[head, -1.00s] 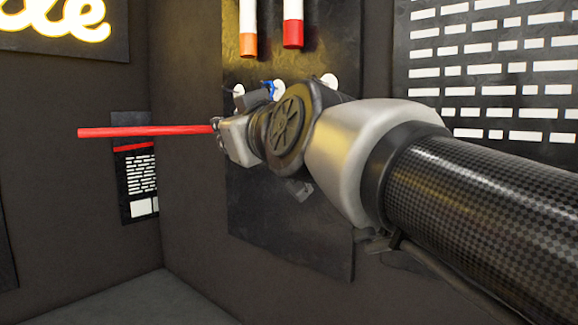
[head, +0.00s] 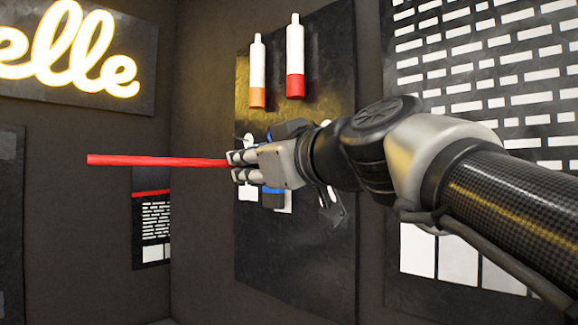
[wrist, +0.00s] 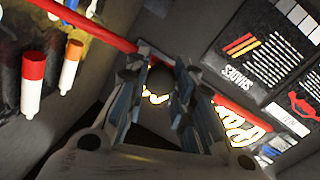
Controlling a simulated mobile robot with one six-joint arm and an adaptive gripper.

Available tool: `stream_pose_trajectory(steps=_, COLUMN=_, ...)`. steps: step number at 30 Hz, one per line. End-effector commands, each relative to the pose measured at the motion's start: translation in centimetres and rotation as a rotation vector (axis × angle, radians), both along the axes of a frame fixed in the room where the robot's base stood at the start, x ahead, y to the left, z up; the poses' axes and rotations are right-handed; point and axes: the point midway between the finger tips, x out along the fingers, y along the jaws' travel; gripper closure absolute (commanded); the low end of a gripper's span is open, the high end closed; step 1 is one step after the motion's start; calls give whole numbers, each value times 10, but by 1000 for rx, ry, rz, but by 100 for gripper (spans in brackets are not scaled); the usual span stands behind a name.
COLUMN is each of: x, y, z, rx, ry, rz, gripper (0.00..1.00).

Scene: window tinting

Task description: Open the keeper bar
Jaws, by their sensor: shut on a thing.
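The keeper bar, a thin red rod (head: 155,161), sticks out level to the left from my gripper (head: 236,166) in the head view. My gripper is shut on it near the dark tool board. The bar's right end is hidden behind the gripper. In the wrist view the red bar (wrist: 92,28) runs from the upper left towards the fingers of my gripper (wrist: 160,85), where it is partly covered. I cannot tell whether the bar still touches a mount on the board.
The dark board (head: 290,250) on the wall carries an orange-tipped tube (head: 257,72), a red-tipped tube (head: 295,60) and blue-handled tools (head: 272,193) close behind my gripper. A glowing sign (head: 70,60) hangs at left. A small poster (head: 152,225) is below the bar.

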Motion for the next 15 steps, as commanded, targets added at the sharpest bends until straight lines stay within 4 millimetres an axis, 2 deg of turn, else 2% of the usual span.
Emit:
stream_pose_trajectory(steps=1, x=2, y=0, z=-4, rx=-3, ry=7, rz=1, gripper=100)
stream_pose_trajectory(steps=9, x=1, y=1, z=-3, rx=-3, ry=7, rz=2, gripper=100)
stream_pose_trajectory(steps=10, x=1, y=1, z=-3, rx=-2, ry=6, rz=2, gripper=76)
stream_pose_trajectory(steps=15, x=0, y=1, z=-2, rx=-1, ry=3, rz=2, gripper=65)
